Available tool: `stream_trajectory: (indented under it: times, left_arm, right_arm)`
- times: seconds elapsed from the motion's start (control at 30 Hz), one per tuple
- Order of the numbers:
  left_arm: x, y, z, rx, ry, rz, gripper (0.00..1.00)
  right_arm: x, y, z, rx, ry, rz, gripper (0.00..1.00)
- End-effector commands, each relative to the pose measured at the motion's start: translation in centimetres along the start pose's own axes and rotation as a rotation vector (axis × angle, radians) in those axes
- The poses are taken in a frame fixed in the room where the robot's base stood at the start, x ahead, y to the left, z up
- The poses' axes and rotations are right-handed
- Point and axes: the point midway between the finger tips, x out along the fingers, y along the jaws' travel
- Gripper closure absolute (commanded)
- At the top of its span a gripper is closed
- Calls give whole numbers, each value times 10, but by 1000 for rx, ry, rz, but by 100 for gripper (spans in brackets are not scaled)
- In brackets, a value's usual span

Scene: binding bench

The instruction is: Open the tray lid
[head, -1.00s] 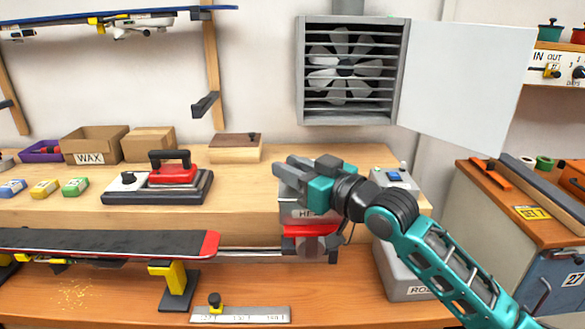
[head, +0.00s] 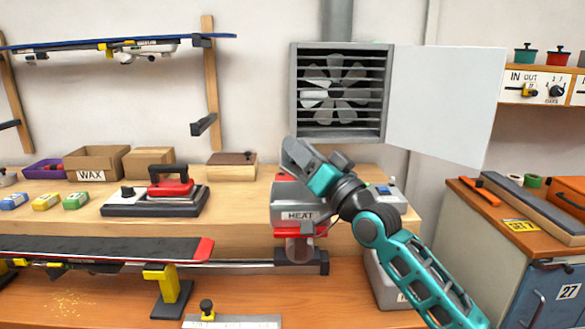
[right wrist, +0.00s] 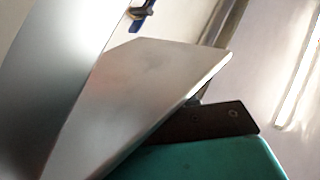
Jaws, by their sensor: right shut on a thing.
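The grey unit marked HEAT (head: 299,216) stands at the bench's middle, with a red band under its label. My right gripper (head: 293,156) is just above it, tilted up to the left. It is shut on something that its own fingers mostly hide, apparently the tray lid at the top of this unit. In the right wrist view a smooth grey metal panel (right wrist: 165,85) lies close beside the dark finger (right wrist: 205,121); I cannot tell for certain which part it is. My left gripper is not in view.
A flat wooden box (head: 231,172) with a dark top and knob sits at the back left. An iron (head: 170,189) stands on its base nearby. The ski (head: 100,249) lies on supports at front left. A vent with an open white door (head: 446,100) hangs above.

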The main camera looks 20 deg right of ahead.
Motion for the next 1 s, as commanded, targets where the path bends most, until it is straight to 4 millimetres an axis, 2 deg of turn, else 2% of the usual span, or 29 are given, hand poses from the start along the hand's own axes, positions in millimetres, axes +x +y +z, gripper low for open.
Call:
stream_trajectory:
  times: [0.5,1.0]
  left_arm:
    - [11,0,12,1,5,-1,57]
    - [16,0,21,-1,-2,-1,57]
  right_arm:
    - [-20,19,-40,350,353,-1,100]
    - [-46,45,-61,656,659,0,100]
